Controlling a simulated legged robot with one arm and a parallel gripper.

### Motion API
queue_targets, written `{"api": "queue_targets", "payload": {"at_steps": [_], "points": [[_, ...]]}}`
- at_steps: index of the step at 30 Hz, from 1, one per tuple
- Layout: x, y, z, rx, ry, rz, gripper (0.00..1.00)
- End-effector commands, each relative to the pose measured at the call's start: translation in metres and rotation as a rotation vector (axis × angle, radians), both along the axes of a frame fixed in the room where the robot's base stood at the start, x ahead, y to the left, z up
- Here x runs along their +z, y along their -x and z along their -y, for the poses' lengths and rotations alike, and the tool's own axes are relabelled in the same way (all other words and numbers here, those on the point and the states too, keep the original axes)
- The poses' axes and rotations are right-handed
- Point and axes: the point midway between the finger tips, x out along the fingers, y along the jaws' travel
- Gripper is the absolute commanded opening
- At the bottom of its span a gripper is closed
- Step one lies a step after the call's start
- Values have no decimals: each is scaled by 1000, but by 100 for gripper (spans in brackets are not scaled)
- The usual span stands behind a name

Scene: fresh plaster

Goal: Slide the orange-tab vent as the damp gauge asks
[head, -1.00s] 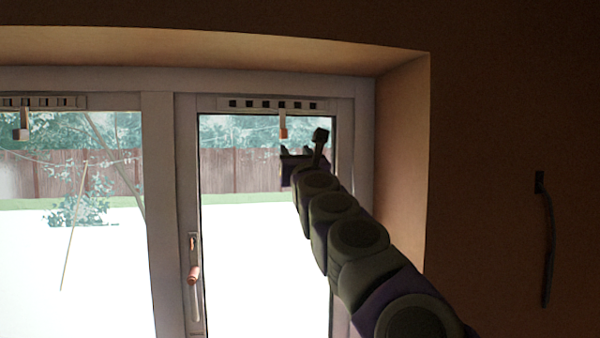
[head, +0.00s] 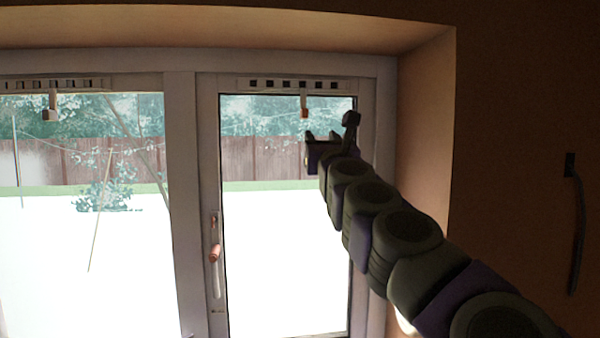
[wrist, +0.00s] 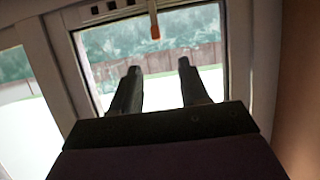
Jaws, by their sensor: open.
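The vent (head: 290,85) is a pale slotted strip along the top of the right window sash, with a row of dark openings. A slim tab with an orange end (head: 304,112) hangs from it, right of the strip's middle. The tab also shows at the top of the wrist view (wrist: 154,28), above and between the fingers. My gripper (head: 322,136) is open and empty, below the tab and apart from it. In the wrist view its two fingers (wrist: 158,68) point at the window pane. I cannot make out a damp gauge in either view.
The reveal wall (head: 424,140) stands close right of my arm. A dark strip (head: 576,225) hangs on the right wall.

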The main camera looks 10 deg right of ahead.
Motion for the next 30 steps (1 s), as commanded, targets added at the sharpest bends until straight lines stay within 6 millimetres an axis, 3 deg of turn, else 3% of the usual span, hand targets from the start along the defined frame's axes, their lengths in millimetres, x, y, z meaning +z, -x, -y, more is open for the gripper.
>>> {"api": "queue_targets", "payload": {"at_steps": [5,11,15,21,26,30], "points": [[-5,9,-19,27,101,2,45],[-40,48,-92,124,521,18,45],[-90,78,-143,202,860,28,45],[-179,120,-188,315,1293,39,45],[-258,153,-203,424,1601,42,45],[-327,182,-203,530,1838,41,45]]}}
